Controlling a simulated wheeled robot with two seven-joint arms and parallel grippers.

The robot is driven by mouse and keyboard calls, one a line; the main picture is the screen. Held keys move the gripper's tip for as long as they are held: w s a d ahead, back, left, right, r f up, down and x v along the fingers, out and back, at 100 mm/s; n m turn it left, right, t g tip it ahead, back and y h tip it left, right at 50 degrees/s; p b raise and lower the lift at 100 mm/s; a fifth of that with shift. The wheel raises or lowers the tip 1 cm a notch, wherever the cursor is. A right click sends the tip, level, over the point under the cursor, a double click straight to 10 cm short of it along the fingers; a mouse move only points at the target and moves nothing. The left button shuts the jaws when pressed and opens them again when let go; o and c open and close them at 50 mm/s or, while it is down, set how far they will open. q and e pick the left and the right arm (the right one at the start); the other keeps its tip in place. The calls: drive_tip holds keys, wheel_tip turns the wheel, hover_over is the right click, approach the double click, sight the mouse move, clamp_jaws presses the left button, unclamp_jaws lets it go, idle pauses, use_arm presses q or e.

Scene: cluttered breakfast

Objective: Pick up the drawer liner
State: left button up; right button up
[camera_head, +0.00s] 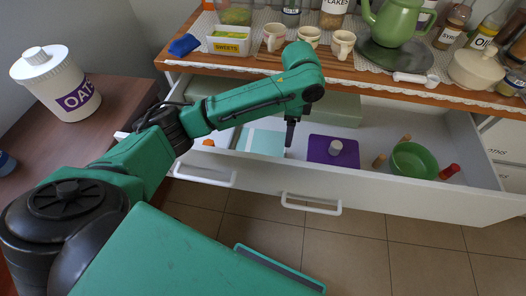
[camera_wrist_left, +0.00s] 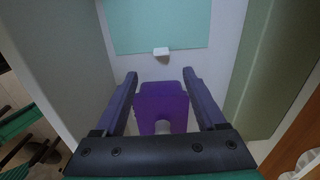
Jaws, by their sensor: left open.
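Two flat pieces lie in the open drawer (camera_head: 400,192), and I cannot tell for sure which is the drawer liner. One is a pale teal sheet (camera_head: 264,142) at the left, at the top of the left wrist view (camera_wrist_left: 160,27). My left gripper (camera_head: 290,146) points down into the drawer between the two. In the left wrist view its open fingers (camera_wrist_left: 160,88) flank a purple piece (camera_wrist_left: 163,100); contact cannot be told. My right gripper is not in view.
A small white block (camera_wrist_left: 161,51) lies by the teal sheet's edge. A green bowl (camera_head: 413,160), a red cylinder (camera_head: 449,171) and wooden pieces (camera_head: 379,160) are at the drawer's right. Cups (camera_head: 274,38) and a green teapot (camera_head: 393,22) crowd the counter above.

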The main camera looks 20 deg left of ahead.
use_arm(q)
wheel_tip(320, 180, down, 9)
drive_tip(key=shift+w+a+f+b, duration=0.1)
drive_tip(key=shift+b, duration=0.6)
drive_tip(key=shift+f, duration=0.1)
clamp_jaws()
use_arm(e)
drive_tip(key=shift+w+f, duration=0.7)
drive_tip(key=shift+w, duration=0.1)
